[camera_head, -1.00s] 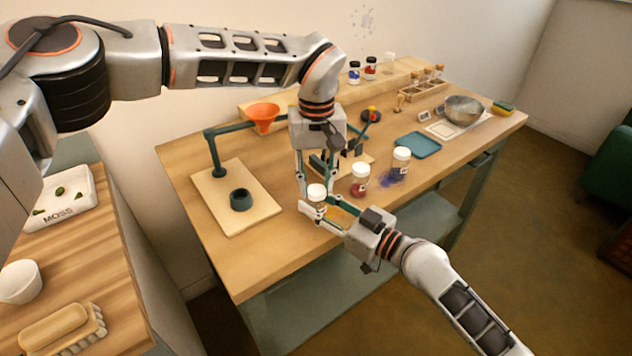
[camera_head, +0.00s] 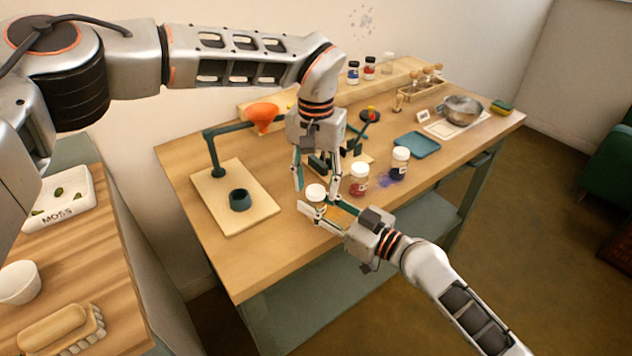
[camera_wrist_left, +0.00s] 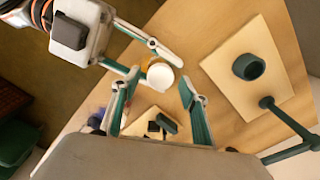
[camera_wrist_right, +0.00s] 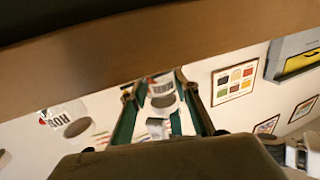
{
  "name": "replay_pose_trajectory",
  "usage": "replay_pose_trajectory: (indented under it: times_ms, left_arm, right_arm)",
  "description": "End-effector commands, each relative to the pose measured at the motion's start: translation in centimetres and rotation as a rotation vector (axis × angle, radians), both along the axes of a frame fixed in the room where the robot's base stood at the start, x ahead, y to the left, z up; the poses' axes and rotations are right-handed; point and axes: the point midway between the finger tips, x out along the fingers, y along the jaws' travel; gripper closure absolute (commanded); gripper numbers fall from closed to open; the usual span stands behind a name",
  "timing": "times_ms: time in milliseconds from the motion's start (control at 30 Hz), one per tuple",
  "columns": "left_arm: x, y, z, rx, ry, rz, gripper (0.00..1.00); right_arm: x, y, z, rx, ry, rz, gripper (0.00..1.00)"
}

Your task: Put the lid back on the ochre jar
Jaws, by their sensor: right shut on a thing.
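The ochre jar (camera_head: 317,206) stands at the table's near edge, with a white round lid (camera_head: 315,191) on its top. In the left wrist view the lid (camera_wrist_left: 160,76) looks seated, though a slight tilt cannot be ruled out. My right gripper (camera_head: 315,212) is shut around the jar from the near side; the right wrist view shows the labelled jar (camera_wrist_right: 162,88) between its fingers. My left gripper (camera_head: 316,183) points down just above the lid. Its fingers are apart and empty, and they show spread in the left wrist view (camera_wrist_left: 158,97).
A red-pigment jar (camera_head: 359,180) and a dark blue one (camera_head: 399,164) stand to the right, both white-lidded. A stand with an orange funnel (camera_head: 262,116) is at the left. A blue tray (camera_head: 417,145) lies farther right. Ochre powder (camera_head: 346,212) lies beside the jar.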

Motion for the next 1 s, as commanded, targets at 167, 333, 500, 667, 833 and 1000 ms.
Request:
replay_pose_trajectory:
  times_ms: [167,333,500,667,833,1000]
  left_arm:
    - [0.0,0.0,0.2,0.000,0.000,0.001,0.56]
    - [0.1,0.0,1.7,-0.001,-0.003,0.001,0.56]
    - [0.1,0.0,3.9,0.000,-0.002,0.001,0.56]
    - [0.0,0.0,4.5,0.001,0.001,0.001,0.56]
    - [0.0,0.0,4.5,0.000,0.001,0.001,0.58]
    - [0.0,0.0,4.5,0.000,0.001,0.042,0.59]
  right_arm:
    - [0.0,0.0,0.0,0.000,0.000,0.000,1.00]
    - [0.0,0.0,0.0,0.000,0.000,0.000,1.00]
    - [0.0,0.0,0.0,0.000,0.000,0.000,1.00]
    - [0.0,0.0,0.0,0.000,0.000,0.000,1.00]
    - [0.0,0.0,0.0,0.000,0.000,0.000,1.00]
    - [0.0,0.0,0.0,0.000,0.000,0.000,1.00]
